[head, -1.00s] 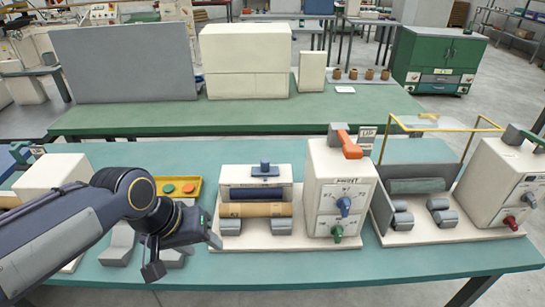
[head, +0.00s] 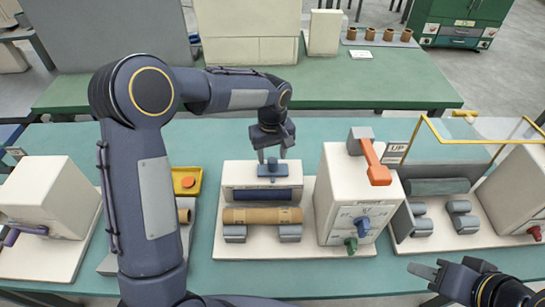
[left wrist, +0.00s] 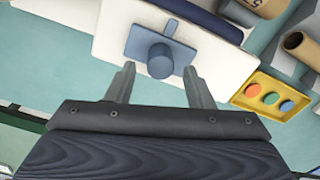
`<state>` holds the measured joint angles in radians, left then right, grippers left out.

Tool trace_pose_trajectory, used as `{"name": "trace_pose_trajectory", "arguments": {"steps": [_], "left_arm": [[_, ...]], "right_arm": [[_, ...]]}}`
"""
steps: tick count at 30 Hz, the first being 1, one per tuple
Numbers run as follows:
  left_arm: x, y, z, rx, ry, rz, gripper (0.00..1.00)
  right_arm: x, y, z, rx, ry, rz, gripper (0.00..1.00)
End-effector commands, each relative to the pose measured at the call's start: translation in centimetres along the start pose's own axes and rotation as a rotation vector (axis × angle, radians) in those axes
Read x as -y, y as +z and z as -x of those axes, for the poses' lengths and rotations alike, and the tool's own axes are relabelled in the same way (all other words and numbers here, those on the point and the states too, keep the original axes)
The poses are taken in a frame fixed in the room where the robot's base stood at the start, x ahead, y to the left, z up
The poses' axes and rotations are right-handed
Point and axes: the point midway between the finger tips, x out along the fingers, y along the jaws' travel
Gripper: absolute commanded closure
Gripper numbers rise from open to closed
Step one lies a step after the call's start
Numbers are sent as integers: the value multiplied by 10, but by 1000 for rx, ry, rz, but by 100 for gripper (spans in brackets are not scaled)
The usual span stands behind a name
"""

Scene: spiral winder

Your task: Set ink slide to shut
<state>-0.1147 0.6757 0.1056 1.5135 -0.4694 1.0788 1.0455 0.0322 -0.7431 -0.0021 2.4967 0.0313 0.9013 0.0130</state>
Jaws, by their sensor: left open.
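The ink slide appears to be the small blue plate with a round knob (head: 271,170) on top of the white and blue winder unit with the brown roll. In the left wrist view its knob (left wrist: 160,62) shows between and slightly beyond my fingertips. My left gripper (head: 273,156) is open over the slide, with one finger on each side of the knob; contact cannot be told. In the left wrist view my left gripper (left wrist: 159,76) holds nothing. My right gripper (head: 425,269) is low at the right, away from the slide; its finger gap is unclear.
A white box with an orange lever (head: 377,163) and blue and green knobs stands right of the roll (head: 262,215). A yellow guard frame (head: 425,125) stands further right. A yellow tray with coloured buttons (left wrist: 273,95) lies left of the unit in the head view.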

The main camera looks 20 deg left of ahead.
Motion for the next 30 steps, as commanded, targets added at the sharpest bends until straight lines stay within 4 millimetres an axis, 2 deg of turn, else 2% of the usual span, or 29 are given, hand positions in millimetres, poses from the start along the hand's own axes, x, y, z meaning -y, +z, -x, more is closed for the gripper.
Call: {"name": "trace_pose_trajectory", "arguments": {"steps": [3,7,16,27,30], "left_arm": [[0,1,-16,3,-1,-1,52],[0,0,-26,1,0,-1,52],[0,0,-30,0,2,-1,52],[0,0,-30,0,2,-1,99],[0,0,-29,0,2,-1,100]], "right_arm": [[2,-2,4,0,0,0,64],[2,-2,5,0,0,0,64],[2,-2,5,0,0,0,64],[2,-2,5,0,0,0,64],[2,-2,5,0,0,0,64]]}}
